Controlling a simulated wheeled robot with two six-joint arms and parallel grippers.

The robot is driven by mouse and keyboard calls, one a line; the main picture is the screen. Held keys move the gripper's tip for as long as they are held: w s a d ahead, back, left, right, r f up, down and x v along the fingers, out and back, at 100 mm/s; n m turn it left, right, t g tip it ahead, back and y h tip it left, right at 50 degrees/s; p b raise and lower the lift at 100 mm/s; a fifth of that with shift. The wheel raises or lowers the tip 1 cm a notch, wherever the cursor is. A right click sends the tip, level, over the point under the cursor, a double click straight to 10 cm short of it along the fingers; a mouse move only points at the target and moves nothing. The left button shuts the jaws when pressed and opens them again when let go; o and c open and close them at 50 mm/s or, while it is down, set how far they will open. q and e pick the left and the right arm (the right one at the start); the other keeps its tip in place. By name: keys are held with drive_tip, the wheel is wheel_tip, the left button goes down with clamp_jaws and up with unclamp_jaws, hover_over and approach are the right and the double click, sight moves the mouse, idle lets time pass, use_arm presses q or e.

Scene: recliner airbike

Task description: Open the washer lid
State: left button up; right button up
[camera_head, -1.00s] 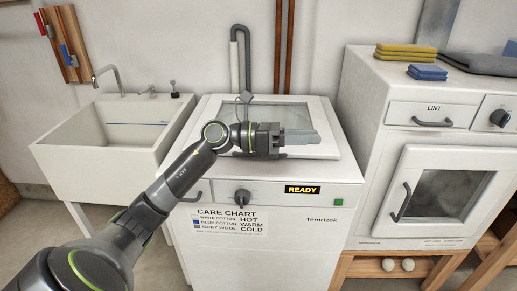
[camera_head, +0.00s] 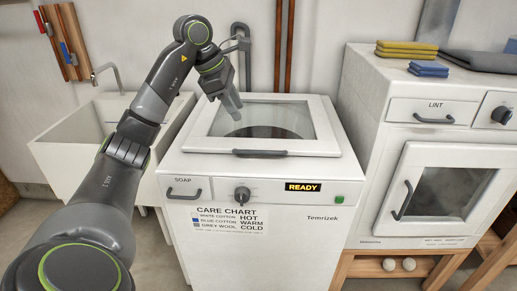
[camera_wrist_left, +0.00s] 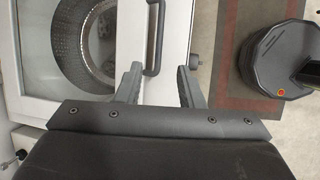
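The washer (camera_head: 265,225) stands in the middle of the head view. Its lid (camera_head: 322,128) lies shut on top, a white frame around a glass pane. A dark bar handle (camera_head: 260,153) is on the lid's front edge. My left gripper (camera_head: 236,110) points down above the left part of the lid, apart from the handle in this view. In the left wrist view, its two fingers (camera_wrist_left: 158,85) are spread and empty. The handle (camera_wrist_left: 154,40) shows ahead between them, and the drum is visible through the glass. My right gripper is not in view.
A white sink (camera_head: 85,140) stands left of the washer. A dryer (camera_head: 375,175) with folded yellow cloths (camera_head: 406,51) on top stands at the right. A grey pipe (camera_head: 245,60) and copper pipes run up the wall behind. A reddish mat (camera_wrist_left: 230,70) lies on the floor.

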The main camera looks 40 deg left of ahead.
sight(262, 151)
use_arm(q)
drive_tip(key=p+x, duration=0.1)
drive_tip(key=x, duration=1.4)
drive_tip(key=shift+r, duration=0.1)
clamp_jaws()
